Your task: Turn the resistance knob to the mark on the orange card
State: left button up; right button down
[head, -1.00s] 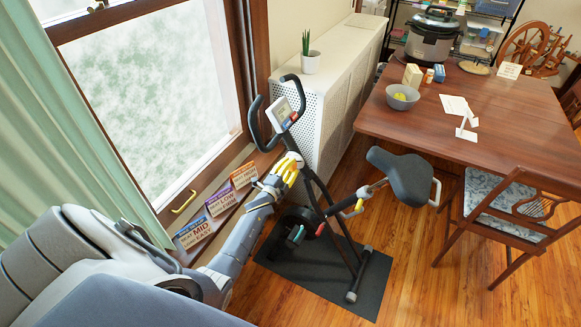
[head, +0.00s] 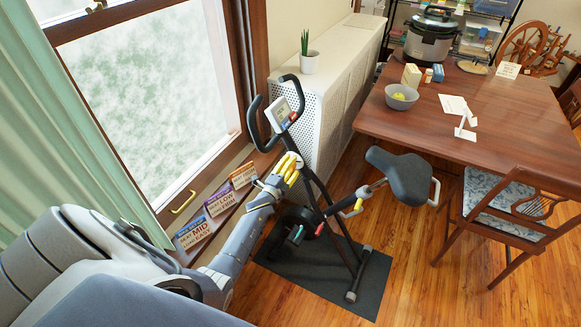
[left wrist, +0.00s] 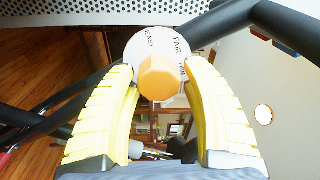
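The resistance knob (left wrist: 160,78) is an orange faceted knob on a white dial (left wrist: 150,45) lettered EASY, FAIR and, partly hidden, what looks like FIRM. The exercise bike (head: 313,190) stands beside the window, and my left gripper (head: 289,166) is at its frame below the console, hiding the knob in the head view. In the left wrist view, its yellow fingers (left wrist: 162,85) stand apart on both sides of the knob, very close to it; firm contact does not show. The orange card (head: 243,175) stands on the sill and appears to read seat HIGH, load FIRM. My right gripper is out of view.
A purple card (head: 218,201) and a blue card (head: 194,232) stand beside the orange one. Bike handlebars (head: 255,125) rise above my gripper. A white radiator cover (head: 335,95) is behind, and a wooden table (head: 490,115) and chair (head: 510,215) are to the right.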

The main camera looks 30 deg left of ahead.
pick_arm(q)
jog(key=shift+o, duration=1)
jog(key=shift+a+f, duration=0.1)
jog(key=shift+s, duration=0.1)
jog(key=shift+s, duration=0.15)
jog(key=s, duration=1.1)
jog(key=shift+s+d+f, duration=0.2)
jog(key=shift+s+d, duration=0.15)
